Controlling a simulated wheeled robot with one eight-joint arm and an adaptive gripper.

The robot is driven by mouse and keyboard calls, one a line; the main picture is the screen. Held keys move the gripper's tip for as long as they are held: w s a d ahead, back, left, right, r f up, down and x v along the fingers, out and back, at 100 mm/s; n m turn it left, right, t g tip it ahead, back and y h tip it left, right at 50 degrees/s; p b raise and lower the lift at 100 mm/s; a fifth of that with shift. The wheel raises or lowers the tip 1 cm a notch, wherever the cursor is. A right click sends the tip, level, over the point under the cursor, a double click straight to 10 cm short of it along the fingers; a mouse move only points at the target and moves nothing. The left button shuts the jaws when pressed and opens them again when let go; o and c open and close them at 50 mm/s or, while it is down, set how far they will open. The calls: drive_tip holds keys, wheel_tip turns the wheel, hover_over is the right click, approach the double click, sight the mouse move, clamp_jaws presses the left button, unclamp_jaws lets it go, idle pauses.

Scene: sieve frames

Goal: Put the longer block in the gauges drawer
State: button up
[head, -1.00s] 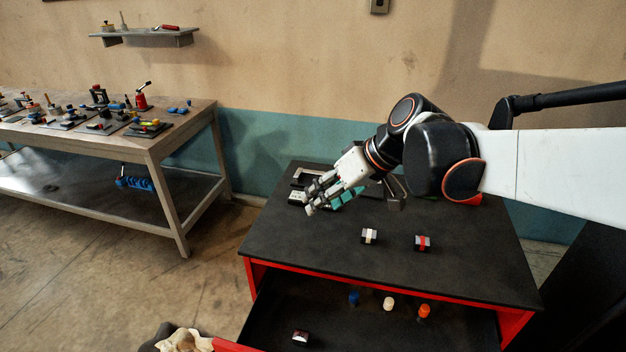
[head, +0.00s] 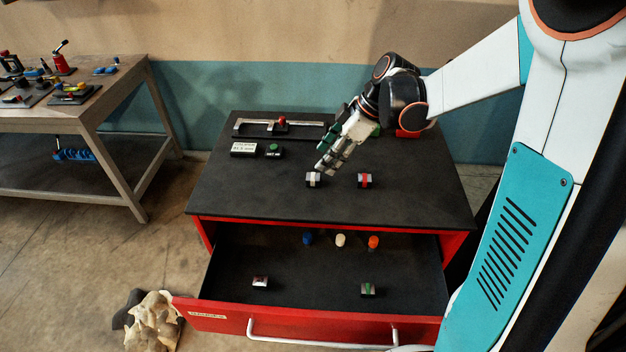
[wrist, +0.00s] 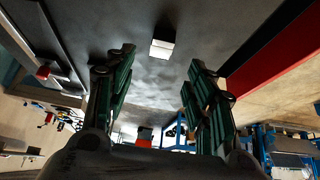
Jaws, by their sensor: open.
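A block with a white band and dark ends (head: 313,180) lies on the black cabinet top (head: 240,190). A similar block with a red band (head: 364,181) lies to its right. The two look close in length; I cannot tell which is longer. My gripper (head: 323,170) is open and empty, pointing down just behind and above the white-banded block. In the wrist view a pale block (wrist: 162,47) shows beyond the gap between my open fingers (wrist: 160,66). The red drawer (head: 300,325) below stands open, with a small label (head: 207,316) too blurred to read.
A measuring frame (head: 280,125), a display (head: 243,149) and a green-button box (head: 273,151) stand at the back left of the top.

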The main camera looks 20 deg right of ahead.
sight(313, 177)
drive_tip(key=x, duration=0.3)
drive_tip(key=b+x, duration=0.1)
drive_tip(key=x, duration=0.3)
drive_tip(key=shift+d+f, duration=0.1)
drive_tip(key=shift+f, duration=0.25)
clamp_jaws()
